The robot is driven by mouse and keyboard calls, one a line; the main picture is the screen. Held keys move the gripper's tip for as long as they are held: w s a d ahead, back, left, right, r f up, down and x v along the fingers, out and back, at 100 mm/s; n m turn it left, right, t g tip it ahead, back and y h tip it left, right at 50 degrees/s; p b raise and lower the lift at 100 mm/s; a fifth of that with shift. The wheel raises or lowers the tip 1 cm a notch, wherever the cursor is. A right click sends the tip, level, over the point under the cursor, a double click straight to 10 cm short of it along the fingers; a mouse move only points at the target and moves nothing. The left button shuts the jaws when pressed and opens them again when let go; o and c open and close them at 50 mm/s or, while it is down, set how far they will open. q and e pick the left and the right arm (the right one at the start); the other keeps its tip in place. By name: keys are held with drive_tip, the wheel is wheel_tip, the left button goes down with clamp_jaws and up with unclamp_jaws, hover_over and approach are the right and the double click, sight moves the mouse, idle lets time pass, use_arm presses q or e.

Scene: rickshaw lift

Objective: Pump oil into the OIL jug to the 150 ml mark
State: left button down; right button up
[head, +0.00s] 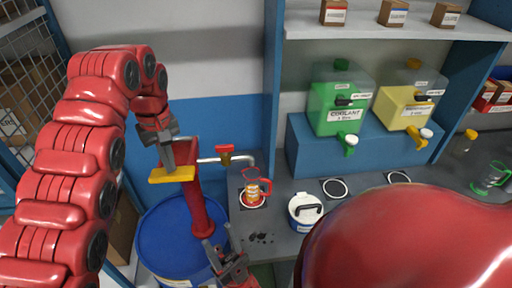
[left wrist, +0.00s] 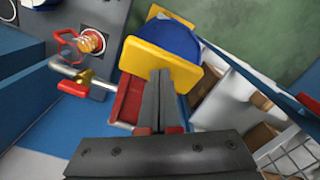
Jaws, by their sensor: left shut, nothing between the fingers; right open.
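The OIL jug (head: 253,190), clear with a red rim and handle, stands upright on a ringed spot on the bench; amber colour shows inside, but its level cannot be read. It also shows in the left wrist view (left wrist: 88,42). The pump's bent spout (head: 238,160) ends above it. The red pump (head: 198,205) stands on a blue drum (head: 155,232) and has a yellow handle bar (head: 180,175). My left gripper (head: 169,163) is shut and empty, its fingertips at the bar; contact cannot be told. My right gripper (head: 222,253) is open, low beside the drum.
A red valve handle (head: 225,152) sits on the spout pipe. A white tub (head: 304,208) stands right of the jug. Green (head: 336,104) and yellow (head: 402,106) dispensers sit on a blue stand. A green-handled jug (head: 490,178) is far right. My arm hides the front bench.

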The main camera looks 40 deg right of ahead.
use_arm(q)
drive_tip(key=shift+s+f+b, duration=0.1)
drive_tip(key=shift+f+b, duration=0.4)
drive_tip(key=shift+f, duration=0.2)
drive_tip(key=shift+f+b, duration=3.55)
drive_tip(key=shift+f, duration=0.45)
wheel_tip(320, 180, up, 10)
drive_tip(key=p, duration=0.9)
drive_tip(key=shift+r+p, duration=0.5)
drive_tip(key=shift+r, duration=0.05)
drive_tip(key=shift+f, duration=0.1)
wheel_tip(320, 180, up, 6)
drive_tip(key=p, duration=0.5)
drive_tip(key=shift+p, duration=0.4)
